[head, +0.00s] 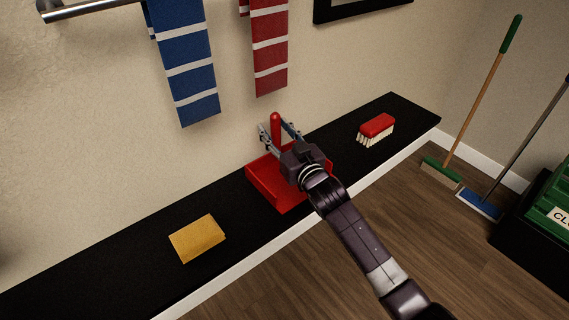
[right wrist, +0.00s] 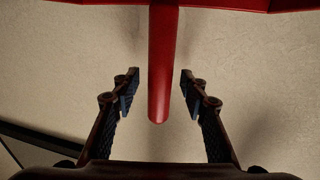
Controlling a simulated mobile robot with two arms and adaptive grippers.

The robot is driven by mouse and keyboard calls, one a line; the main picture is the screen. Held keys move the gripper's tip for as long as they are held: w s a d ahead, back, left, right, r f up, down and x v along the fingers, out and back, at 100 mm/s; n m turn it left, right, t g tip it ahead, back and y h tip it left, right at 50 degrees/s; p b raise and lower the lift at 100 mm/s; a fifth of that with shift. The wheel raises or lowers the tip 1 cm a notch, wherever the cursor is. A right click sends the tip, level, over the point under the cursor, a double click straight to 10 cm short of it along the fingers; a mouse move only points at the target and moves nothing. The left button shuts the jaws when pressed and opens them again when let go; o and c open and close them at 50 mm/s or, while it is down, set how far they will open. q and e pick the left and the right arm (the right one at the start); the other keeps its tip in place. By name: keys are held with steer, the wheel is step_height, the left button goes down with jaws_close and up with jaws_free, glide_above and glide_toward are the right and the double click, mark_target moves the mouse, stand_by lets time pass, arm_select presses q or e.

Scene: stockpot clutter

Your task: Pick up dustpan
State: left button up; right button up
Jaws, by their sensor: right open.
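A red dustpan (head: 275,194) rests on the black shelf, its handle (head: 275,126) standing up toward the wall. In the head view my right gripper (head: 279,133) is at the handle, and my wrist hides part of the pan. In the right wrist view the red handle (right wrist: 163,70) runs between the two fingers of my right gripper (right wrist: 162,95). The fingers are open, with a visible gap on each side of the handle. My left gripper is in neither view.
A yellow sponge (head: 197,239) lies left of the dustpan on the black shelf (head: 110,262); a red brush (head: 376,129) lies right of it. Blue (head: 184,60) and red (head: 269,45) striped towels hang above. Brooms (head: 479,105) and a green crate (head: 548,212) stand at right.

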jaws_close()
stand_by(0.3)
steer(key=shift+r, duration=0.2)
